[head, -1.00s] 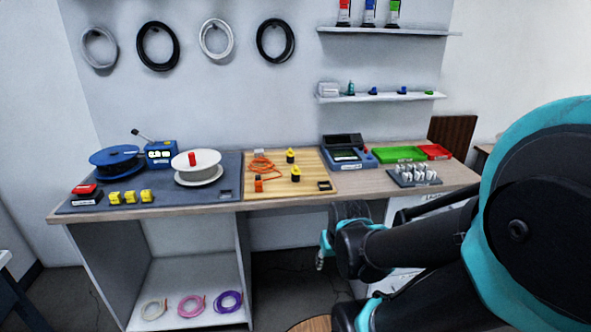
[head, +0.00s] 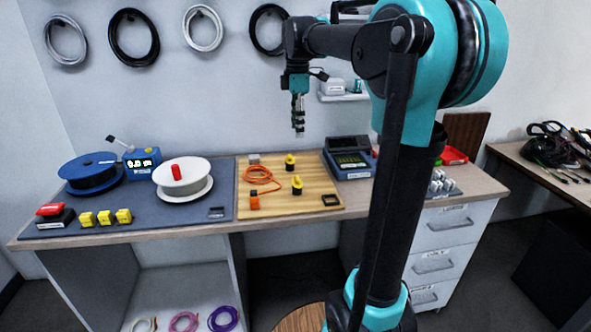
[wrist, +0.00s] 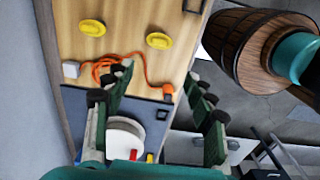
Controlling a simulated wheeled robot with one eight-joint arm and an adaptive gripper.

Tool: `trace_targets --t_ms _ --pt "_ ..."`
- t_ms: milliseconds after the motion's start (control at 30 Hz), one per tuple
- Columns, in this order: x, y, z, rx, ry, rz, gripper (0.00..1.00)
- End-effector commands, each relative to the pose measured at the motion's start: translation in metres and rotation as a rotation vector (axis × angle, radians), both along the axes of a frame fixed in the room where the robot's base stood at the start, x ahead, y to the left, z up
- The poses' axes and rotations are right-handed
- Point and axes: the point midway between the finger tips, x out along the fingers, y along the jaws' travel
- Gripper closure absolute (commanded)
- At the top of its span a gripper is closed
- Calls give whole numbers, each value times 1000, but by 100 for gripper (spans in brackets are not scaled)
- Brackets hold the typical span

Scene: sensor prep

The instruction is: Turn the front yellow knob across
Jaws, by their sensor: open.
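The front yellow knob (head: 297,183), yellow on a dark base, stands on the right half of a wooden board (head: 322,170) on the bench. It also shows from above in the wrist view (wrist: 158,41), upper middle. The other yellow knob (head: 290,161) stands behind it, and shows to its left in the wrist view (wrist: 92,28). My gripper (head: 298,132) points down, high above the back of the board, apart from both knobs. Its fingers (wrist: 160,75) are spread and empty in the wrist view. How the front knob's handle is turned is too small to tell.
An orange cable (head: 262,178) and an orange block (head: 254,201) lie on the board's left half. A white spool (head: 183,190) stands on the dark mat to the left, a blue meter (head: 349,160) to the right. My arm hides part of the bench's right side.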

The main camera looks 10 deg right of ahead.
Motion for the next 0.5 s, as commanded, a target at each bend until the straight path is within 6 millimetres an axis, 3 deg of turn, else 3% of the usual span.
trace_targets --t_ms 167,500 --pt "1 0 -12 0 3 13 45" --pt "1 0 -76 0 2 10 45"
